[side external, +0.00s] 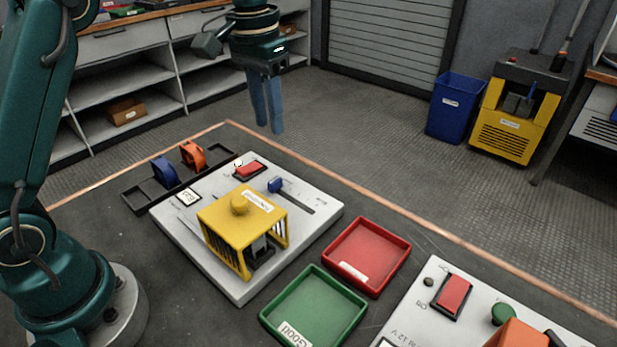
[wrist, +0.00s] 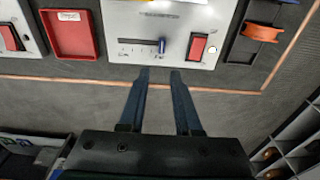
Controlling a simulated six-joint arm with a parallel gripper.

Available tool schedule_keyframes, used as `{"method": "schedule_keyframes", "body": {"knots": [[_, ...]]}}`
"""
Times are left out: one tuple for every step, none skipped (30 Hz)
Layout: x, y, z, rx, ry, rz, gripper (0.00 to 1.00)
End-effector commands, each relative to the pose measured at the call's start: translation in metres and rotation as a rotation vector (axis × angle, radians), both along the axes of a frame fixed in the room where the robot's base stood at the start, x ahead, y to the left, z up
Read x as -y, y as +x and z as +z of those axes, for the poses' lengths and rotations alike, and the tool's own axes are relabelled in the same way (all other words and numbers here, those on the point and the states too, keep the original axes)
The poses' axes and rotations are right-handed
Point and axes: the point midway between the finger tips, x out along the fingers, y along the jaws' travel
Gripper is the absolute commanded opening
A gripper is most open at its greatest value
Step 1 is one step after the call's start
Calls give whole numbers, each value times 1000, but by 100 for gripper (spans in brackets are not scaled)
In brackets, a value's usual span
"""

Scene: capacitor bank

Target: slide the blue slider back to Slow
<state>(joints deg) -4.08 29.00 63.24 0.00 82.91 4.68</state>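The blue slider (side external: 275,185) stands at the red-switch end of a dark slot in the light grey panel (side external: 172,222). In the wrist view the slider (wrist: 162,46) is near the right end of its slot, with small tick marks and end labels too small to read. My gripper (side external: 269,130) hangs above and beyond the panel's far edge, fingers pointing down. In the wrist view my gripper (wrist: 160,73) shows two separated fingertips with nothing between them, short of the slider and in line with it. It does not touch the slider.
A red rocker switch (side external: 249,169) sits beside the slot. A yellow cage with a knob (side external: 240,220) stands on the panel. A dark rack (side external: 136,197) holds blue and orange parts. Red (side external: 364,287) and green (side external: 292,334) trays lie to the right and front.

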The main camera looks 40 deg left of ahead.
Motion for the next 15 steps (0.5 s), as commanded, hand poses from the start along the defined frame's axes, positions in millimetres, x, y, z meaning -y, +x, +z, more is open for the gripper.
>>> {"method": "schedule_keyframes", "body": {"knots": [[-2,5,-12,-24,-2,4,32],[-2,6,-16,-33,-2,5,32],[-3,7,-22,-47,-3,7,32],[-3,7,-27,-59,-4,8,32],[-4,7,-30,-68,-5,9,32],[-4,6,-34,-79,-6,10,32],[-4,6,-36,-83,-6,10,32],[-4,6,-37,-86,-7,10,32],[-4,6,-39,-87,-7,11,32],[-4,6,-40,-87,-7,11,32],[-4,5,-41,-88,-7,11,32],[-4,5,-44,-88,-7,11,32],[-4,5,-46,-87,-7,11,32],[-4,5,-48,-88,-7,11,32],[-4,5,-52,-88,-7,11,32]]}}
